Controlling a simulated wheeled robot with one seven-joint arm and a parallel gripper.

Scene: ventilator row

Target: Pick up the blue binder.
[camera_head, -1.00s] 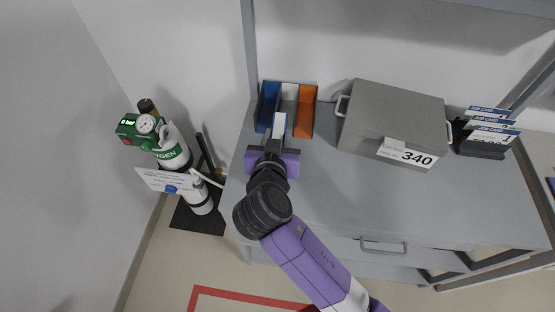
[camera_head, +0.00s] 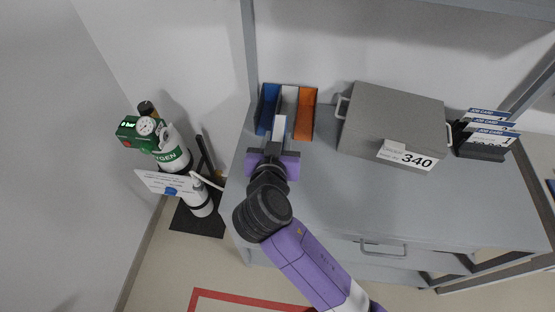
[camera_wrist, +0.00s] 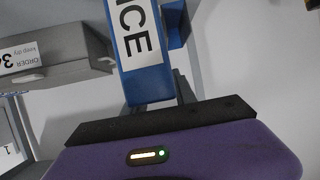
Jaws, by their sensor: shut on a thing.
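A blue binder (camera_wrist: 150,88) with a white spine label ending in "NCE" stands up from my gripper in the wrist view. In the head view its pale label (camera_head: 280,127) shows just beyond the jaws. My gripper (camera_head: 273,152) is shut on this binder above the left part of the grey worktop. The binder's lower end is hidden by the gripper. Whether it touches the worktop cannot be told.
A blue holder (camera_head: 267,105), a grey one (camera_head: 290,98) and an orange one (camera_head: 305,112) stand close behind the jaws. A grey box (camera_head: 395,115) labelled 340 and a job card rack (camera_head: 487,140) stand right. Oxygen cylinders (camera_head: 172,155) stand left. The front worktop is clear.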

